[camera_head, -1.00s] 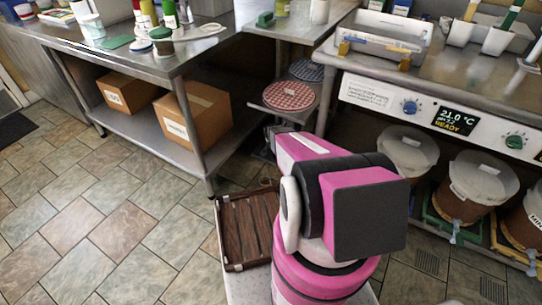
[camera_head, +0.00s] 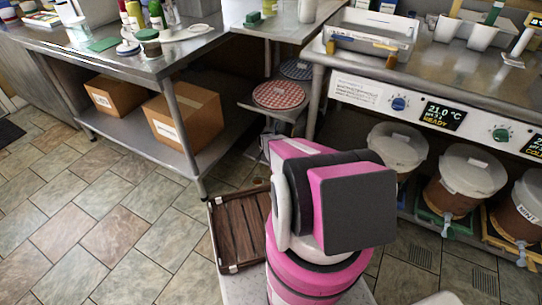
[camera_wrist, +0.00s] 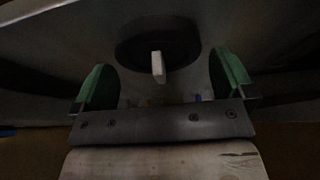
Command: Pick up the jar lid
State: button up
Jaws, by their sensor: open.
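On the steel table at upper left, a small jar with a green top (camera_head: 149,36) stands beside a low round white-and-dark piece (camera_head: 128,48). I cannot tell for sure which of these is the jar lid. My gripper (camera_wrist: 163,82) shows in the wrist view with its two green fingers apart and nothing held between them. A dark round disc (camera_wrist: 135,45) with a pale upright tab (camera_wrist: 158,67) shows beyond the fingers; the view is too dark to say what it is. In the head view my arm hides the gripper.
Cardboard boxes (camera_head: 184,115) sit on the lower shelf at left. A red checked round mat (camera_head: 278,95) lies on a small shelf. A brown slatted crate (camera_head: 240,230) is beside my arm. Lidded buckets (camera_head: 465,175) stand under the right counter. The tiled floor at left is clear.

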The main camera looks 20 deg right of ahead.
jog(key=shift+w+d+f, duration=0.1)
jog(key=shift+f, duration=0.2)
jog(key=c, duration=0.7)
jog(key=shift+r, duration=0.2)
